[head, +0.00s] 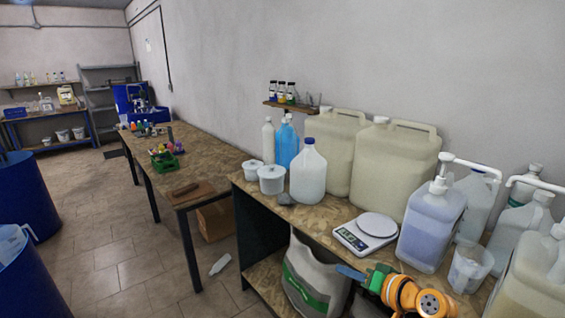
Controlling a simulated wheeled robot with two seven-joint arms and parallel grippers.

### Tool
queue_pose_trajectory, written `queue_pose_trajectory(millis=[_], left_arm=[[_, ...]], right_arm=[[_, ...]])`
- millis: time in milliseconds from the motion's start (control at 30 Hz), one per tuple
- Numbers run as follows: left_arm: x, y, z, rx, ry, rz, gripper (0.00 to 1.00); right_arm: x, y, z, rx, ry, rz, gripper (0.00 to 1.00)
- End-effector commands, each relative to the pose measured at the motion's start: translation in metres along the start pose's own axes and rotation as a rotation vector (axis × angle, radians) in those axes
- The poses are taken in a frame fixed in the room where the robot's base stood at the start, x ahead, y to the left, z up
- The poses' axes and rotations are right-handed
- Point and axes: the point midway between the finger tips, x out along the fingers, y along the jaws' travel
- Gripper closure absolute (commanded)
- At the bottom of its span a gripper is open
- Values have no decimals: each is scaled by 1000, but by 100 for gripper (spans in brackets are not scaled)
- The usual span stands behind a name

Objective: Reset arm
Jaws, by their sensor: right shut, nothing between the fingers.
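My right arm, orange and green, comes in at the bottom right of the head view. Its gripper (352,274) is a small blue shape pointing left, shut and empty. My left gripper is not in view.
On the bench are a kitchen scale (366,234), a pump bottle (431,225), a measuring jug (470,267), large cream canisters (394,165) and a white jug (308,175). Blue drums (27,212) stand at the left. Tiled floor (110,225) lies open between them and the tables.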

Motion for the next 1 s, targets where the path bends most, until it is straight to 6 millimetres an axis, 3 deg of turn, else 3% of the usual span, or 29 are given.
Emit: queue_pose_trajectory(millis=[33, 133, 233, 300, 467, 667, 833, 1000], left_arm=[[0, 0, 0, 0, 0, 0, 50], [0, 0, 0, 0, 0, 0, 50], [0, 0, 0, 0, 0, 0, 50], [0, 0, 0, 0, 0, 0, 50], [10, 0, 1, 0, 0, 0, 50], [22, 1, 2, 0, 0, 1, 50], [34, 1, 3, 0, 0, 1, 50], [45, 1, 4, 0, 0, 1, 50]], right_arm=[[-2, 19, -24, -107, 109, 98, 100], [-22, 45, -81, -397, 348, 300, 100], [-50, 40, -130, -737, 559, 456, 100], [-68, 21, -153, -992, 680, 534, 100], [-31, 84, -78, -931, 489, 555, 100], [-3, 162, 41, -841, 222, 582, 100], [-2, 225, 178, -746, -50, 604, 100], [-32, 268, 320, -645, -322, 620, 100]])
